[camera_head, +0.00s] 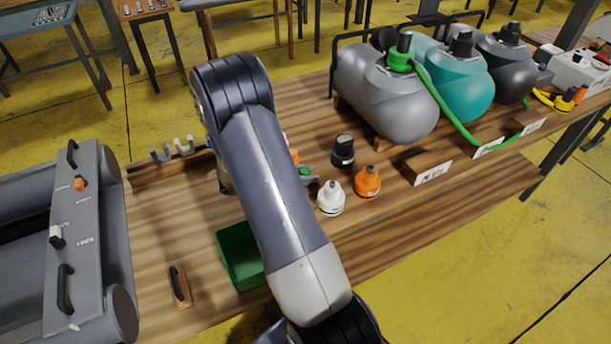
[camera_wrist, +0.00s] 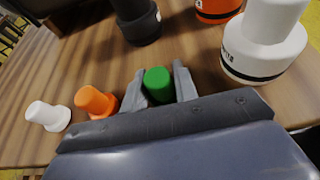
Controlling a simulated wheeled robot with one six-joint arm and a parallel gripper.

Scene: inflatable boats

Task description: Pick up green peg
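The green peg (camera_wrist: 158,84) sits between the two fingers of my gripper (camera_wrist: 160,88) in the wrist view, with a finger close on each side. I cannot tell whether the fingers press on it. Its lower part is hidden by my gripper. In the head view, a small part of the green peg (camera_head: 305,171) shows beside my arm, near a grey finger of my gripper (camera_head: 309,179). An orange peg (camera_wrist: 95,101) and a white peg (camera_wrist: 46,116) stand to the left in the wrist view.
A black cap (camera_head: 343,150), an orange cap (camera_head: 367,182) and a white cap (camera_head: 331,198) stand close by on the wooden table (camera_head: 430,205). A green bin (camera_head: 237,255) is partly behind my arm. Grey, teal and dark tanks stand farther right.

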